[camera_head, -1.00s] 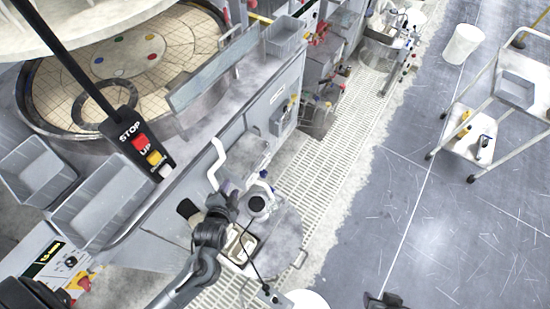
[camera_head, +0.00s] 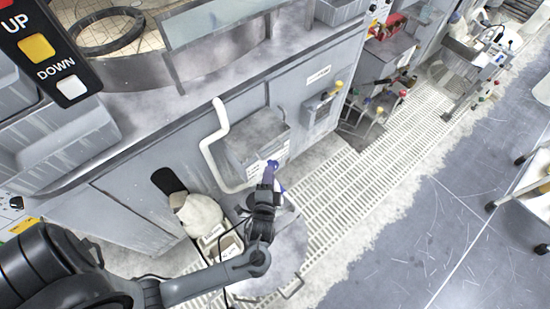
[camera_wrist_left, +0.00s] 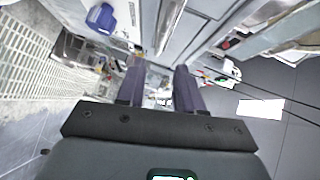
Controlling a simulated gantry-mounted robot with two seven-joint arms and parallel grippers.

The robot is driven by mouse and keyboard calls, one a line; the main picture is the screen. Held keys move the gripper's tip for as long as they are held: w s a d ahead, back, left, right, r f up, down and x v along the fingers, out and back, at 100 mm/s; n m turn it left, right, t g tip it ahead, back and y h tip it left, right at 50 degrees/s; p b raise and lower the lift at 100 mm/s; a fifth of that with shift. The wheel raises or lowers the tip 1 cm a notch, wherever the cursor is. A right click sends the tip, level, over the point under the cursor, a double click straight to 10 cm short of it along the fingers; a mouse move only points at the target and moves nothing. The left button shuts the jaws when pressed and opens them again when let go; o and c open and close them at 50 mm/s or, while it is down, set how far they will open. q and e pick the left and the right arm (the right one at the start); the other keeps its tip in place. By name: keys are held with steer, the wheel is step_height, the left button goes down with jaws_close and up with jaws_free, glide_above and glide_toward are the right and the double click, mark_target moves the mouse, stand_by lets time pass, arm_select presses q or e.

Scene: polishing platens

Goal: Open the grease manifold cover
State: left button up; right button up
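A grey box with a sloping lid (camera_head: 254,135) is fixed to the machine's side panel, with small labels along its lower front edge. It looks like the grease manifold cover, though I cannot read the labels, and it appears closed. My left gripper (camera_head: 271,170) is just in front of the box's lower right edge in the head view; I cannot tell if it touches. In the left wrist view the two dark purple fingers (camera_wrist_left: 160,78) stand apart with nothing held between them. My right gripper is not in view.
A white bent pipe (camera_head: 209,150) runs beside the box on its left. A smaller box with a yellow knob (camera_head: 320,107) is on the panel to the right. A white sack (camera_head: 197,214) and an open bin (camera_head: 226,248) stand below. Slatted floor grating (camera_head: 345,190) lies clear to the right.

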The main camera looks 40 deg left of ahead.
mark_target(274, 152)
arm_select(q)
steer(key=b+x, duration=0.2)
steer(key=x, duration=0.9)
steer(key=shift+w+d+r+b, duration=0.1)
steer(key=shift+w+d+b, duration=0.1)
steer(key=shift+b, duration=0.1)
jaws_close()
